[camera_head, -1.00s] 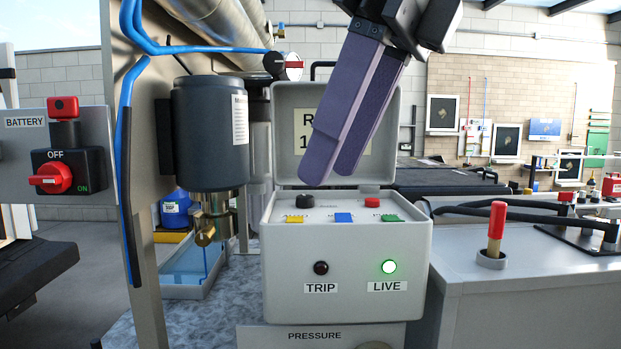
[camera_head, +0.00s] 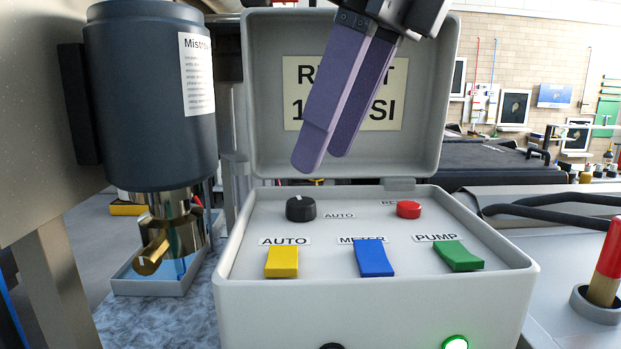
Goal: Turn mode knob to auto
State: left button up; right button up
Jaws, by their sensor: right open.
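The mode knob (camera_head: 301,208) is a small black round knob with a white mark on top. It sits at the back left of the grey control box (camera_head: 375,312), with an AUTO label (camera_head: 339,216) to its right. The mark appears to point toward the back; its exact setting is hard to tell. My right gripper (camera_head: 325,162) has two purple fingers hanging down from the top, in front of the open lid (camera_head: 425,110). The fingers are apart and empty, above the knob and slightly right of it in the picture, not touching it. My left gripper is not visible.
A red button (camera_head: 409,209) sits right of the knob. Yellow (camera_head: 282,262), blue (camera_head: 374,258) and green (camera_head: 458,256) switches line the panel's front. A dark cylinder (camera_head: 150,95) with a brass valve (camera_head: 172,235) stands at left. A red-tipped lever (camera_head: 608,258) stands at right.

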aim_at(303, 201)
jog(key=x, duration=0.5)
jog(key=shift+w+f, duration=0.1)
jog(key=shift+f, duration=0.05)
jog(key=shift+a+f, duration=0.1)
jog(key=shift+f, duration=0.1)
jog(key=shift+w+f, duration=0.15)
jog(key=c, duration=1)
jog(key=shift+a+f+m+b, duration=0.1)
jog(key=shift+f+m+b, duration=0.05)
jog(key=shift+m+b, duration=0.55)
jog(key=shift+m+t+h, duration=0.3)
jog(key=shift+m+t, duration=0.1)
jog(key=shift+m, duration=0.2)
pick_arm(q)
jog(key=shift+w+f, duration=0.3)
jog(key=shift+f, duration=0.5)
pick_arm(e)
jog(key=shift+r, duration=0.25)
